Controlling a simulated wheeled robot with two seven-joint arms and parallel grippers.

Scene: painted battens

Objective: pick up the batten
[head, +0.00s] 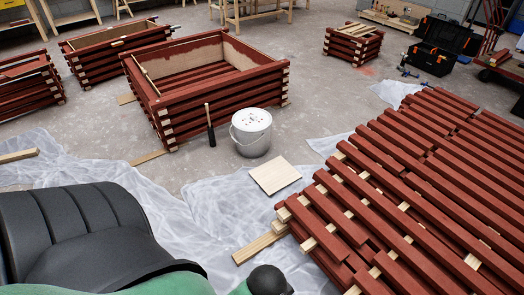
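Many red-painted battens (425,185) lie side by side in a large stack at the right, on pale cross pieces. A bare pale batten (258,248) lies on the plastic sheet beside the stack's near left corner. Another bare batten (18,156) lies on the sheet at the left edge. I cannot tell which batten is meant. Neither of my grippers shows in the head view; only dark and green parts of my own body fill the lower left and bottom. They hide the floor there.
A pale square board (274,175) lies on the wrinkled plastic sheet (215,205). A large red slatted crate (220,97) stands behind.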

